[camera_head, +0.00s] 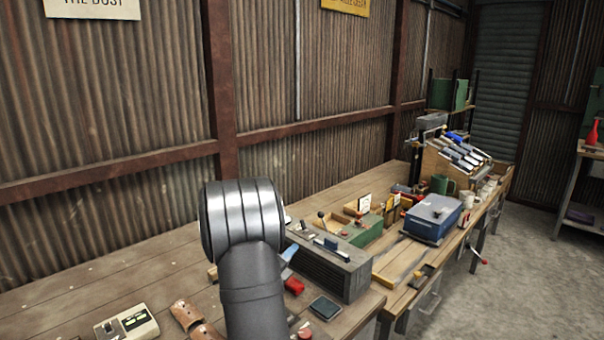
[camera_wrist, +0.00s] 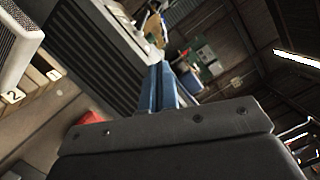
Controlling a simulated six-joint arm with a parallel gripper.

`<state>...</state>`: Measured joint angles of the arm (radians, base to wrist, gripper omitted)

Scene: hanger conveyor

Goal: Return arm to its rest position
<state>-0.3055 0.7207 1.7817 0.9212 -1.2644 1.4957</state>
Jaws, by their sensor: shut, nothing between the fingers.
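My gripper (camera_wrist: 161,72) shows in the wrist view as two blue fingers pressed together, with nothing between them. Its dark grey body fills the bottom of that view. The fingers stand in front of a dark ribbed box, apparently the grey box (camera_head: 328,265) on the bench in the head view. In the head view my dark arm link rises from the bottom middle to a silver-banded joint. It hides most of my gripper there and part of the bench.
The wooden bench (camera_head: 90,270) runs along a corrugated wall. Near my arm are a red object (camera_head: 293,286), a dark flat pad (camera_head: 325,308) and a beige device (camera_head: 127,324). A blue box (camera_head: 432,218) and a green mug (camera_head: 441,184) stand further right. The bench's left part is mostly clear.

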